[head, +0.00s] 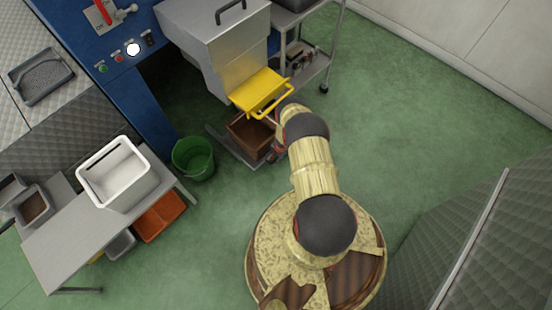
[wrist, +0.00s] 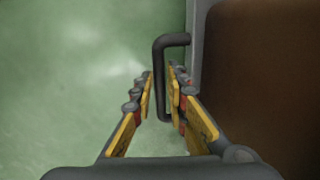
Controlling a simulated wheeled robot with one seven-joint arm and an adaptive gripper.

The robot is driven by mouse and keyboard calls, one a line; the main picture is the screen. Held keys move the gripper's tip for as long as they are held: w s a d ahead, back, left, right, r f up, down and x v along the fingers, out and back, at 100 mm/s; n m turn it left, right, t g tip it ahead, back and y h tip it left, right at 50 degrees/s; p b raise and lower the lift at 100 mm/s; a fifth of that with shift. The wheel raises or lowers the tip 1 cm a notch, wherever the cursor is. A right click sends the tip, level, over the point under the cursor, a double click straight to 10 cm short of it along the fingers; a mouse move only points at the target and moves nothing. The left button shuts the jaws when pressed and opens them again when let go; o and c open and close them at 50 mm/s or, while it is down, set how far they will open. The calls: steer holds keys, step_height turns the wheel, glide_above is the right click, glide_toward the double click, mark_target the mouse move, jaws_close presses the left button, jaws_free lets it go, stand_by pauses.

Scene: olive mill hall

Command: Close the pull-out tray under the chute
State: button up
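The pull-out tray (head: 245,130) is a brown box with a grey rim, low under the yellow chute (head: 259,90). It stands out in front of the machine near the floor. In the wrist view its brown inside (wrist: 265,80) and grey rim fill the right side. A dark bar handle (wrist: 160,60) sticks out from the rim. In the head view my gripper (head: 275,151) is at the tray's right side, partly hidden by my arm.
A green bucket (head: 193,160) stands left of the tray. A bench (head: 65,245) with a white bin (head: 117,172) is farther left. A grey trolley (head: 312,68) stands behind right of the chute. The green floor (head: 410,130) to the right is clear.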

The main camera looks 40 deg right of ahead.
jaws_close()
stand_by(0.4)
steer(key=shift+w+a, duration=0.15)
steer(key=shift+w, duration=2.3)
steer(key=shift+o, duration=1.7)
jaws_free()
steer(key=shift+o, duration=0.7)
step_height(320, 180, up, 7)
steer(key=s, duration=0.1)
steer(key=shift+s+r, duration=0.15)
steer(key=shift+s, duration=0.05)
